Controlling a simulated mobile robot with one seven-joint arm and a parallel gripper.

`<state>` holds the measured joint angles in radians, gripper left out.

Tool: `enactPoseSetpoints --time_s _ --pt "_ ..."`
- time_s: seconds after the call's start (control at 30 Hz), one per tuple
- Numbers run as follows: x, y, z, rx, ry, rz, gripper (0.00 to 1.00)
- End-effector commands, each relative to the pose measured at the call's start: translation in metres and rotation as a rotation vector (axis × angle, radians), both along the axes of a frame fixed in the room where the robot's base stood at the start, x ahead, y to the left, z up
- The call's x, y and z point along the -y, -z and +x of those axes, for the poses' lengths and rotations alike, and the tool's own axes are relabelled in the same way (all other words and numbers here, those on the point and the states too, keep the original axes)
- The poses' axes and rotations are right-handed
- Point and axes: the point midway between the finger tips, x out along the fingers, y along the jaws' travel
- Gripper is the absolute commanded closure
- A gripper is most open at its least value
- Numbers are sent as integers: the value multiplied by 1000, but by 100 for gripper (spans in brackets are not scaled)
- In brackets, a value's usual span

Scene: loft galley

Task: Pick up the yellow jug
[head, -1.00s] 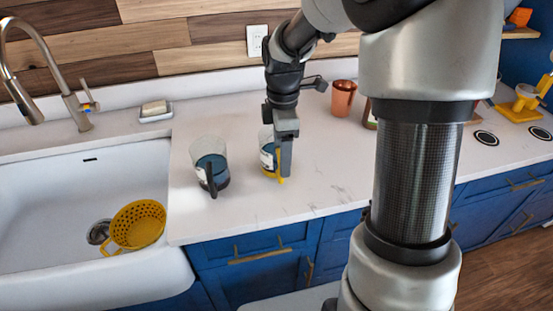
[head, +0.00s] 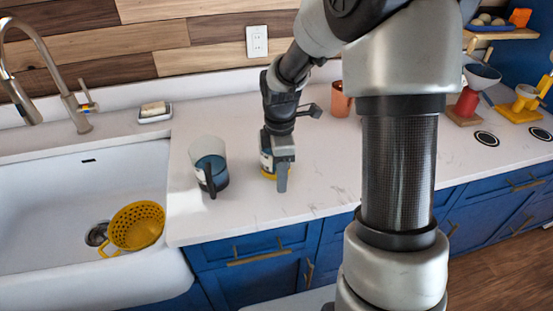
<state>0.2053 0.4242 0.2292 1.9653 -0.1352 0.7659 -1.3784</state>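The yellow jug (head: 267,175) stands upright on the white counter, right of the sink. It shows a yellow lower edge, a pale label and a dark blue band, and is largely hidden behind my gripper. My gripper (head: 281,184) points down at the jug's front right side, with a finger low in front of it. The frames do not show whether the fingers are open or closed on the jug. A similar jug (head: 209,170) with clear upper walls, a blue band and a dark handle stands to the left, apart from my gripper.
The sink (head: 60,215) with a yellow colander (head: 137,226) lies at the left. A soap dish (head: 155,112) sits behind it. A copper cup (head: 341,99) stands at the back right. A red-based scale (head: 467,100) is farther right. The counter in front of the jugs is clear.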

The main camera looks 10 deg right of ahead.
Motion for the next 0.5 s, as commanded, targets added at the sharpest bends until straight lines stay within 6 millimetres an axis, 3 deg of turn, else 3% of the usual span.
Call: enactPoseSetpoints --time_s 0.03,0.23,0.5 --pt "0 0 0 -1 0 0 65" --pt "0 0 0 -1 0 0 97" --pt "0 -1 0 1 0 0 97"
